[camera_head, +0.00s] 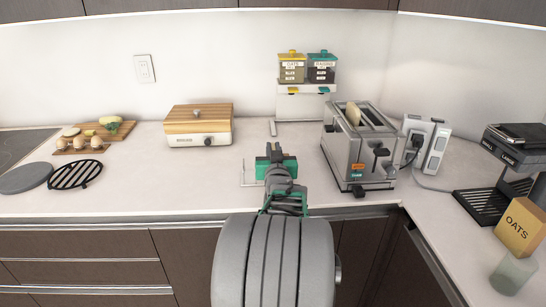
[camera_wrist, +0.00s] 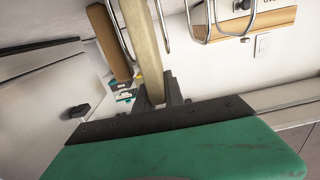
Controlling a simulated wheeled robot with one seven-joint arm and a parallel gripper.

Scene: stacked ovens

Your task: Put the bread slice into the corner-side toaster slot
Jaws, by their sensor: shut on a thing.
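My gripper (camera_head: 276,163) is left of the toaster (camera_head: 362,152), above the counter. In the wrist view, a pale strip, a bread slice seen edge-on (camera_wrist: 144,45), runs between the jaws (camera_wrist: 160,92), and my gripper is shut on it. Wire loops (camera_wrist: 180,30) of a rack stand beside the slice; in the head view the wire rack (camera_head: 249,178) is mostly hidden by my arm. I cannot tell whether the slice is clear of the rack. A brown slice-like piece (camera_wrist: 109,43) is beside it. Another slice (camera_head: 353,113) stands in a toaster slot.
A dispenser stand (camera_head: 306,90) is behind the toaster. The counter between box and rack is clear.

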